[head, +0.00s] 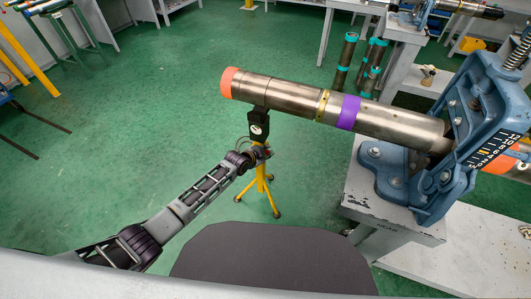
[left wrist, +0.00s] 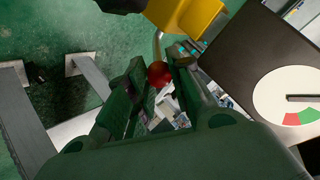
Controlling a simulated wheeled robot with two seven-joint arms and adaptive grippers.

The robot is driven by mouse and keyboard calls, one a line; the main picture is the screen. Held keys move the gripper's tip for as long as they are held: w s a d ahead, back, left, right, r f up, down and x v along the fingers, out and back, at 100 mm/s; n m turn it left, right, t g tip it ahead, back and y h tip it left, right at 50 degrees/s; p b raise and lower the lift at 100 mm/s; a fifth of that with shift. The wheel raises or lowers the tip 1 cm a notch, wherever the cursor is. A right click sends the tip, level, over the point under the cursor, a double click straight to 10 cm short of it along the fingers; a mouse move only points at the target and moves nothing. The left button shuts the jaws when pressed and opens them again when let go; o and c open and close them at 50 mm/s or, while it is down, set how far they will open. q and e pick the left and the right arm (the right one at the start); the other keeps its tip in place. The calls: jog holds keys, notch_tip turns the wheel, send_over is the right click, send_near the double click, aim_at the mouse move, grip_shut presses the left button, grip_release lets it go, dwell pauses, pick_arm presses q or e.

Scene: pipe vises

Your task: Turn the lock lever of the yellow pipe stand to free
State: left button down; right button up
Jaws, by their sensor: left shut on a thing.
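The yellow pipe stand (head: 262,185) stands on the green floor under the pipe. Its black head carries a white dial (head: 257,130). In the left wrist view the dial (left wrist: 285,110) has a red and a green patch near its lower edge and a dark pointer lying level, away from both patches. The lock lever ends in a red ball knob (left wrist: 159,74), which sits between the fingers of my left gripper (left wrist: 158,88). In the head view my left gripper (head: 258,152) is at the stand's head, shut on the lever. My right gripper is not in view.
A long steel pipe (head: 285,97) with orange, yellow and purple bands runs from above the stand to a blue vise (head: 430,165) on a grey bench at right. More pipes (head: 346,60) stand behind. The floor left of the stand is clear.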

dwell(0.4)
pick_arm(q)
jog(key=c, duration=1.3)
grip_release()
jog(key=shift+o, duration=0.2)
jog(key=shift+s+a+r, duration=0.1)
jog(key=v, duration=1.1)
jog(key=shift+s+a+r, duration=0.15)
jog(key=shift+a+r, duration=0.05)
